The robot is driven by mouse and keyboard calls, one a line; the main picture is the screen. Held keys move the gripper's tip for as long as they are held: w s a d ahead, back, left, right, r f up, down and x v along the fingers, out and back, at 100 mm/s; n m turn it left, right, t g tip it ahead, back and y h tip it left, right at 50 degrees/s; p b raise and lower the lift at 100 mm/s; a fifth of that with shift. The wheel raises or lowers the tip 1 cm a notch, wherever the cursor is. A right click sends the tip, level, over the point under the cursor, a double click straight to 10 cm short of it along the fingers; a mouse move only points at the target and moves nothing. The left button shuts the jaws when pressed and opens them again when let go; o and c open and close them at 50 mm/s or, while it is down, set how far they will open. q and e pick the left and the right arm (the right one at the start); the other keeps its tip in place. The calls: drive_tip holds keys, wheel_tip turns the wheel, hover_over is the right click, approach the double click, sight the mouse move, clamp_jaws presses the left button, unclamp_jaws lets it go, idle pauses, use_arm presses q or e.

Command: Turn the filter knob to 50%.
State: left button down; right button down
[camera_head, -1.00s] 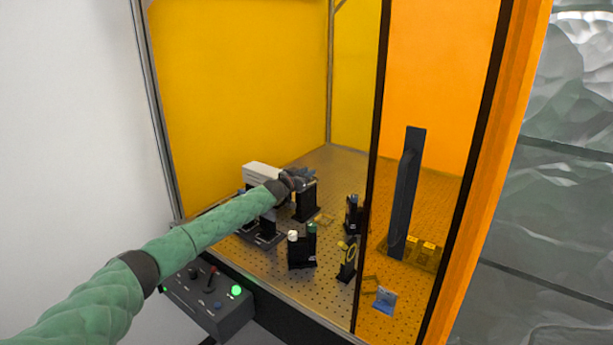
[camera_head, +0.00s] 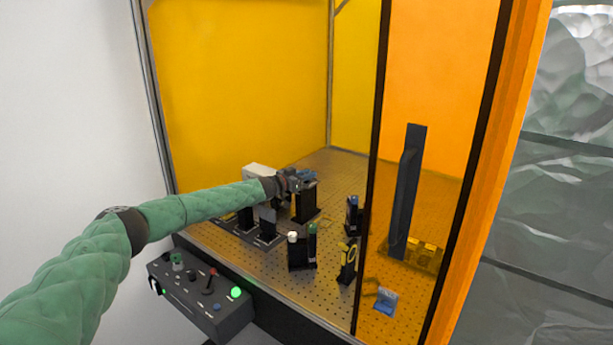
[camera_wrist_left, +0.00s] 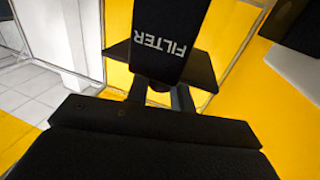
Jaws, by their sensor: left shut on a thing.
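The filter unit is a dark upright block (camera_head: 306,205) on the perforated optical bench, inside the yellow enclosure. In the left wrist view its black housing (camera_wrist_left: 165,60) carries the white word FILTER, seen upside down. My left gripper (camera_head: 297,183) is at the top of this unit. It also shows in the left wrist view (camera_wrist_left: 159,97), its fingers shut on the filter knob just below the label. The knob is mostly hidden by the fingers and housing, and its percentage setting cannot be read. My right gripper is not in view.
Several dark optical mounts (camera_head: 300,251) stand on the bench (camera_head: 327,283). A tall dark panel (camera_head: 407,195) stands behind the orange pane on the right. A control box (camera_head: 205,297) with a red-tipped lever and a lit green button sits at the front left.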

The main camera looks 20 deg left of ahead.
use_arm(q)
drive_tip(key=shift+a, duration=0.1)
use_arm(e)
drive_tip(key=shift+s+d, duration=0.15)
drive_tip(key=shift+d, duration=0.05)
use_arm(q)
drive_tip(key=c, duration=1.3)
unclamp_jaws()
drive_tip(key=shift+o, duration=0.2)
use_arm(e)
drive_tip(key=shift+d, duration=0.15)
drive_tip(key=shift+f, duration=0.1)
use_arm(q)
drive_tip(key=shift+r, duration=0.2)
wheel_tip(320, 180, up, 4)
drive_tip(key=shift+f+b, duration=0.25)
drive_tip(key=shift+b, duration=0.95)
drive_tip(key=s+d+r+b, duration=0.3)
drive_tip(key=d+r, duration=0.4)
drive_tip(key=d, duration=0.4)
drive_tip(key=shift+b, duration=0.5)
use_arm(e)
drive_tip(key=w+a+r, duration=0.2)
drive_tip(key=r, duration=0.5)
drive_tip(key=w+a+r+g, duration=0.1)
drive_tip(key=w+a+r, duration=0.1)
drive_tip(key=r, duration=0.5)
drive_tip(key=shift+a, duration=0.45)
